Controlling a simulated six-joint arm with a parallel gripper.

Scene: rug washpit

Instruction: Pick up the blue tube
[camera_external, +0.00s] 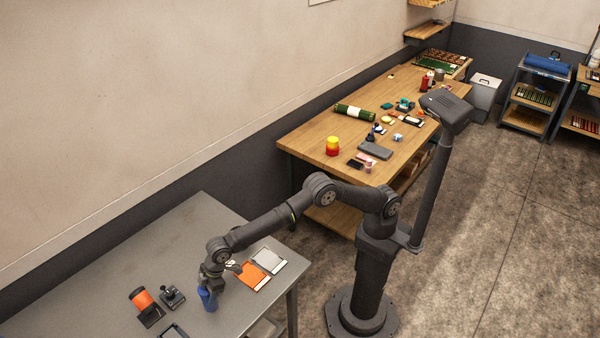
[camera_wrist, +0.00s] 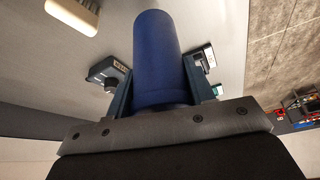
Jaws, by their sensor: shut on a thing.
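The blue tube (camera_external: 207,298) is at the grey table's front part in the external view, directly below my gripper (camera_external: 207,283). It looks upright there. In the wrist view the blue tube (camera_wrist: 158,55) fills the middle, between the two fingers of my gripper (camera_wrist: 162,88). The fingers are shut on it, one on each side. Whether its lower end touches the table is hard to tell.
The grey table (camera_external: 150,245) also holds an orange cylinder on a dark stand (camera_external: 143,302), a small black device (camera_external: 172,296), an orange panel (camera_external: 251,277) and a pale panel (camera_external: 268,260). The table's far left is clear. A cluttered wooden bench (camera_external: 310,137) stands behind.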

